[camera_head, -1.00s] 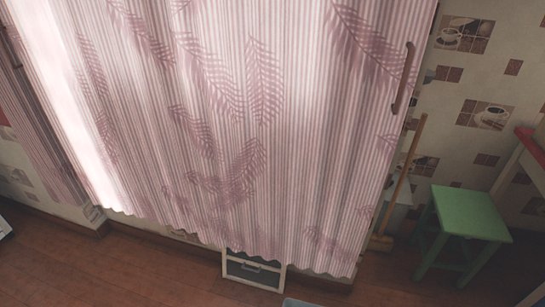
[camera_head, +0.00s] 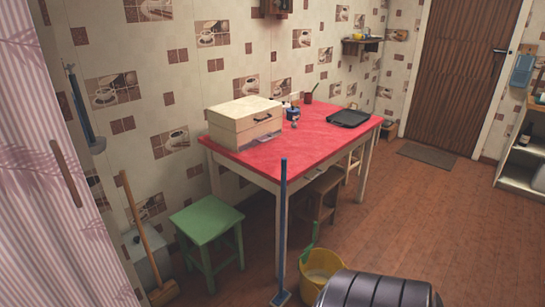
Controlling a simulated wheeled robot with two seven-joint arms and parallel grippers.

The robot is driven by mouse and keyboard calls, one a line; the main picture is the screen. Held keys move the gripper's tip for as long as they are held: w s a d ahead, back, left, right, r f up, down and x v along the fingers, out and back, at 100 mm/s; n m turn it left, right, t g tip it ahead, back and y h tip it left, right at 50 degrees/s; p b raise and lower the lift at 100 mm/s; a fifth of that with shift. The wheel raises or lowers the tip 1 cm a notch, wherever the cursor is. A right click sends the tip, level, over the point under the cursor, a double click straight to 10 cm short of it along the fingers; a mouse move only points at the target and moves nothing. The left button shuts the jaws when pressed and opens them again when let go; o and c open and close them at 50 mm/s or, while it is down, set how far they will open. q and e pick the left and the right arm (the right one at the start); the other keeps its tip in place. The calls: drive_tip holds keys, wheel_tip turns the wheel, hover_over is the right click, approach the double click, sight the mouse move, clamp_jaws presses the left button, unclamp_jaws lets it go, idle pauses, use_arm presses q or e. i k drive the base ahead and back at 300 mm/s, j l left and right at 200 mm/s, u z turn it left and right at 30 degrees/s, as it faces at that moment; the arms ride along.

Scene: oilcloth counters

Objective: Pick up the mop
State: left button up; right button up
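Two long-handled tools stand here, and I cannot tell for sure which is the mop. One has a wooden handle (camera_head: 144,230) and a wooden block at its foot, and leans by the wall at the left, beside the green stool. The other has a dark blue pole (camera_head: 283,215) with a small flat foot on the floor, and stands upright in front of the red table, left of the yellow bucket. Neither of my grippers is in view.
The green stool (camera_head: 206,222) stands left of the red table (camera_head: 310,139), which bears a box (camera_head: 243,124) and a black tray (camera_head: 350,118). The yellow bucket (camera_head: 314,290) is on the floor. A striped curtain (camera_head: 40,170) hangs at the left. Open floor lies at the right.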

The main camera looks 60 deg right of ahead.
sight(282, 296)
drive_tip(key=k+l+z, duration=0.1)
drive_tip(key=z, duration=1.85)
